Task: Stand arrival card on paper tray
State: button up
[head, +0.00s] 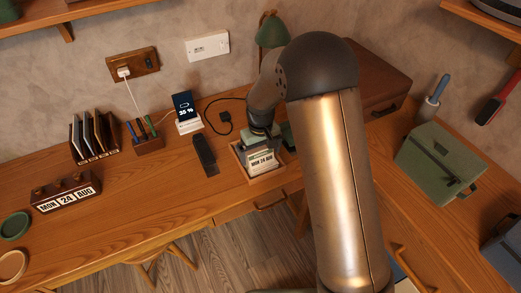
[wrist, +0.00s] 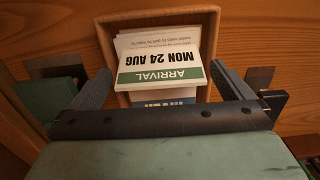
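The arrival card (head: 262,162), white with a green "ARRIVAL" band and "MON 24 AUG", is at the wooden paper tray (head: 247,176). In the wrist view the card (wrist: 160,67) appears upside down, with its face showing, over papers inside the tray (wrist: 106,45). It looks upright or tilted back; its lower contact is hard to see. My gripper (head: 262,138) is over the tray. In the wrist view its two dark fingers (wrist: 163,88) are spread to either side of the card, with gaps between them and its edges.
A phone on a white stand (head: 185,112), a dark remote-like object (head: 205,155), a pen holder (head: 148,145) and a date block (head: 66,193) stand left of the tray. A green lamp (head: 271,32) is behind. A green box (head: 440,160) is at right.

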notch_tip(320, 180, up, 18)
jog(key=f, duration=0.1)
jog(key=s+d+m, duration=0.1)
jog(key=s+d, duration=0.3)
jog(key=s, duration=0.5)
jog(key=s+d+f+m, duration=0.1)
jog(key=s+d+m, duration=0.1)
jog(key=s+d, duration=0.3)
jog(key=s+d+m, duration=0.1)
jog(key=s+d, duration=0.3)
jog(key=s, duration=0.9)
jog(key=shift+s+d+f+m, duration=0.35)
jog(key=shift+s+d+m, duration=0.05)
